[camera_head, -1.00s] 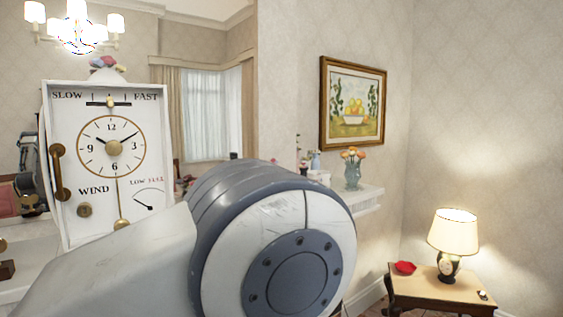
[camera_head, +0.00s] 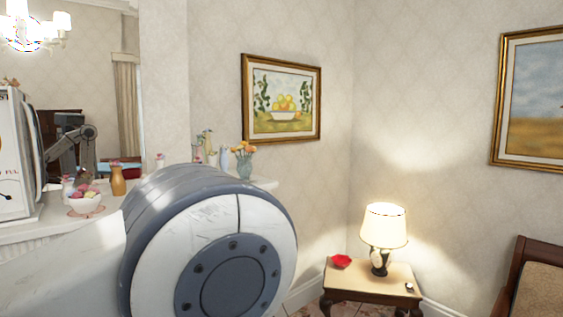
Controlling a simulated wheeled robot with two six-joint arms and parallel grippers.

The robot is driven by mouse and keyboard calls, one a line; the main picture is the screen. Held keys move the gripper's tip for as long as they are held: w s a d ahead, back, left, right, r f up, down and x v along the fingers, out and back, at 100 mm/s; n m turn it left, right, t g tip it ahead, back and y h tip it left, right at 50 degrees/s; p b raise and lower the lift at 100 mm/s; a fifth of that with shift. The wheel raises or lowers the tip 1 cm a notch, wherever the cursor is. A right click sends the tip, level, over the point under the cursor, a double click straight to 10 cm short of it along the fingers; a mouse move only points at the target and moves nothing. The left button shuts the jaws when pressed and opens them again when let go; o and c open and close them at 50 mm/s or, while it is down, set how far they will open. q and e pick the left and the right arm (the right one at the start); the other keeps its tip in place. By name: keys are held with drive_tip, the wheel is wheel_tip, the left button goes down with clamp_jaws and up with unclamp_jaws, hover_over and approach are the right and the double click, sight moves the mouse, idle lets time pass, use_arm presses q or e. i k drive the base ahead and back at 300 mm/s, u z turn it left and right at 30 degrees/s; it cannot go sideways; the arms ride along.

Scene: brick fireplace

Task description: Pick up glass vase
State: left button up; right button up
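A blue-green glass vase (camera_head: 244,167) with orange flowers stands upright at the right end of the white mantel shelf (camera_head: 263,183). One of my arm links fills the lower left and middle of the view and hides much of the shelf, but the vase shows above it. Neither of my grippers is in view directly.
On the mantel stand a clock (camera_head: 12,160), a bowl of round pink and pale items (camera_head: 85,203), a brown vase (camera_head: 118,180) and a pale vase (camera_head: 224,158). A side table (camera_head: 365,282) bears a lamp (camera_head: 383,228) and a red dish (camera_head: 341,262).

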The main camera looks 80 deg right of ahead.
sight(244, 168)
drive_tip(key=k, duration=1.45)
drive_tip(key=z, duration=1.5)
drive_tip(key=i, duration=1.25)
drive_tip(key=u, duration=0.05)
